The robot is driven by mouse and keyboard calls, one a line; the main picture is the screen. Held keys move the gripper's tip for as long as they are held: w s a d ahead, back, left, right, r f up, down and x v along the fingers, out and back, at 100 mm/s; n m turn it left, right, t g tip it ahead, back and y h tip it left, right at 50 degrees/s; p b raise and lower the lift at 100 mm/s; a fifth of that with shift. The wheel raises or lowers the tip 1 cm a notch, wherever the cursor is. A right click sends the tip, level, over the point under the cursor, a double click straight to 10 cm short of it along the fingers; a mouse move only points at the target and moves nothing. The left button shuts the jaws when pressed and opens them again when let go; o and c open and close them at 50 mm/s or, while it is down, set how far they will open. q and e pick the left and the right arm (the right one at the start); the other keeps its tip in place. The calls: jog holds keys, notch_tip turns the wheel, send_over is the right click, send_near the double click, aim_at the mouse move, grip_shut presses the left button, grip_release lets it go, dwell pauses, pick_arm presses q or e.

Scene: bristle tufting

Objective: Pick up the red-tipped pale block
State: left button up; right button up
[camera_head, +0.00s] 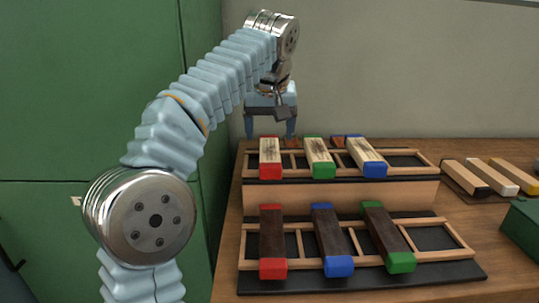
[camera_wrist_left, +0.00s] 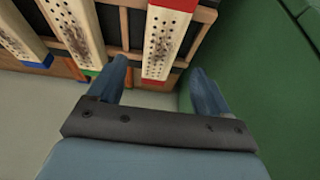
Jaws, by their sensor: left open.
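The red-tipped pale block (camera_head: 270,156) lies in the left slot of the raised back rack, its red end facing the front. It also shows in the left wrist view (camera_wrist_left: 164,42), with a dotted, dark-stained face and red at both ends. My left gripper (camera_head: 270,134) is open and empty at the far end of this block. In the left wrist view my left gripper (camera_wrist_left: 160,68) has its fingers spread to either side of the block's near end. I cannot tell if they touch it. My right gripper is not in view.
A green-tipped pale block (camera_head: 320,157) and a blue-tipped pale block (camera_head: 367,157) lie beside it. The front rack (camera_head: 343,238) holds dark blocks with red, blue and green tips. More pale blocks (camera_head: 490,179) lie at the right. A green cabinet (camera_head: 90,80) stands at the left.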

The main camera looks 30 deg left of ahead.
aim_at(270, 149)
pick_arm(q)
jog(key=shift+x, duration=3.1)
jog(key=c, duration=1.2)
